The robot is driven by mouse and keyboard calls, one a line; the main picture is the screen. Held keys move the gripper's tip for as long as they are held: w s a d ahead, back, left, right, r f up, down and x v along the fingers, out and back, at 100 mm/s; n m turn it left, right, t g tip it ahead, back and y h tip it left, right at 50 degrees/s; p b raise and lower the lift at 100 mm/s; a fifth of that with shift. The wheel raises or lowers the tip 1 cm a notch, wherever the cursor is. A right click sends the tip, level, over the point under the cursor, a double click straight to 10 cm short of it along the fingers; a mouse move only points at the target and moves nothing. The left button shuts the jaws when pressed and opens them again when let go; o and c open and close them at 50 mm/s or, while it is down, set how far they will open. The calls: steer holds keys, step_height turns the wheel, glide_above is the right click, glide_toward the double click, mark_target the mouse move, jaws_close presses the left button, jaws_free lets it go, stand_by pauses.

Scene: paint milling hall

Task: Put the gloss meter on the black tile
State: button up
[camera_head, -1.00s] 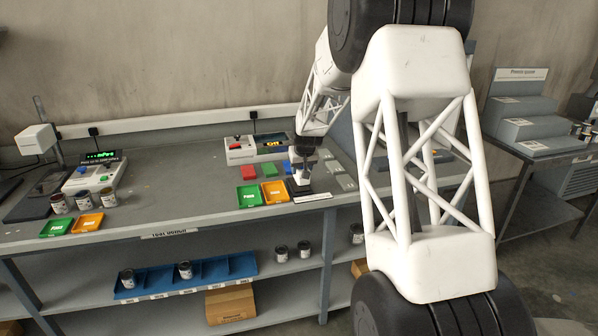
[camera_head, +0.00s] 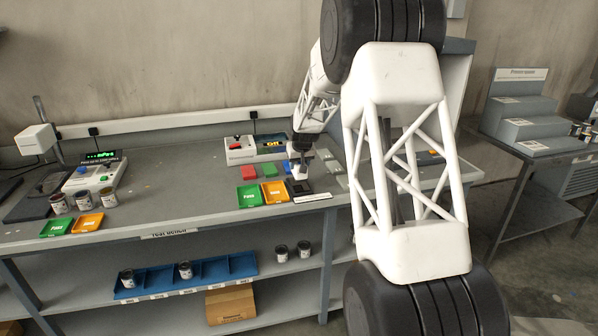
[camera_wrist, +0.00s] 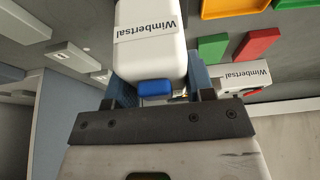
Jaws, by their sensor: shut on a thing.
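The gloss meter (camera_wrist: 152,40) is a white block with a "Wimbertsal" label and a blue button. In the wrist view it sits between the blue fingers of my gripper (camera_wrist: 155,88), which is shut on it. In the head view my gripper (camera_head: 301,163) holds the small white meter (camera_head: 298,172) over the right part of the bench. The black tile (camera_head: 304,187) lies just below and in front of the meter, behind a white label strip. I cannot tell whether the meter touches the tile. The tile is not visible in the wrist view.
Green (camera_head: 249,195) and orange (camera_head: 276,191) trays lie left of the tile, with red, green and blue tiles behind. A white and blue instrument (camera_head: 257,148) stands at the back. Pale grey pieces (camera_head: 334,167) lie to the right. The bench's middle is clear.

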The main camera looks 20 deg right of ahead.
steer(key=shift+f, duration=1.55)
steer(key=shift+f, duration=0.15)
steer(key=o, duration=1.3)
steer(key=shift+v, duration=6.1)
steer(key=shift+w, duration=0.1)
